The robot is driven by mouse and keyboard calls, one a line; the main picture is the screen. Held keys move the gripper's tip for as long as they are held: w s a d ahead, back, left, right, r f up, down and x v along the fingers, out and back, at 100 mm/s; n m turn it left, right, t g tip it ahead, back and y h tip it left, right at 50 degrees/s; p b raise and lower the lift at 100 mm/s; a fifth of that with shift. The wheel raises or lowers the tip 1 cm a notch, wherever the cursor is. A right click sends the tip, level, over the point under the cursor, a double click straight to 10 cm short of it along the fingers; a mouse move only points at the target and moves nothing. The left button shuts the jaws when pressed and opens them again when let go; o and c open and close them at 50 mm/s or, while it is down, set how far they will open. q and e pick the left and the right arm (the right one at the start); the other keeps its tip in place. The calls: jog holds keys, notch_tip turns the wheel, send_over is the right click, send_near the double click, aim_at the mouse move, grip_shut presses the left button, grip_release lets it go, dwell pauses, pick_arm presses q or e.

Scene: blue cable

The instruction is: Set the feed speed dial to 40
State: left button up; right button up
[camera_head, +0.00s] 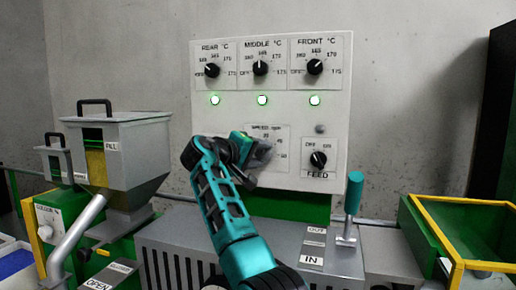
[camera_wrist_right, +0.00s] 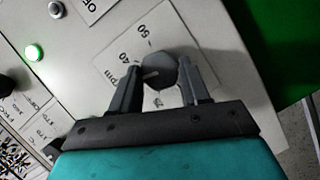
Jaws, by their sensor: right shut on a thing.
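The speed dial plate (camera_head: 279,136), marked SPEED rpm, is on the white control panel, partly covered by my right gripper (camera_head: 259,152). A short white mark on the knob points left in that view, a little below the 40 label (camera_wrist_right: 124,57); the 50 label is farther up. I cannot read the exact setting. My left gripper is not in view.
Above are three heater dials, REAR (camera_head: 212,70), MIDDLE (camera_head: 260,68) and FRONT (camera_head: 315,67), with lit green lamps beneath. The FEED switch (camera_head: 318,159) is right of the speed plate. A teal-handled lever (camera_head: 353,195) stands lower right, a grey hopper (camera_head: 118,150) left.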

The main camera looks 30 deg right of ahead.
jog(key=shift+r+m+t+y+p, duration=0.3)
jog(key=shift+m+y+p, duration=0.25)
jog(key=shift+m, duration=0.55)
jog(key=shift+s+d+m+t+y+p, duration=0.1)
jog(key=shift+m+t+y+p, duration=0.2)
jog(key=shift+m+y+p, duration=0.45)
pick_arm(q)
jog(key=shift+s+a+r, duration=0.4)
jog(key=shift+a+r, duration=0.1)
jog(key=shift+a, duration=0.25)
pick_arm(e)
jog(key=shift+m, duration=0.55)
jog(key=o, duration=1.1)
jog(key=shift+c, duration=0.2)
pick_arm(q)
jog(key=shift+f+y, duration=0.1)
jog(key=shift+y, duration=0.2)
pick_arm(e)
jog(key=shift+f, duration=0.1)
jog(key=v, duration=1.3)
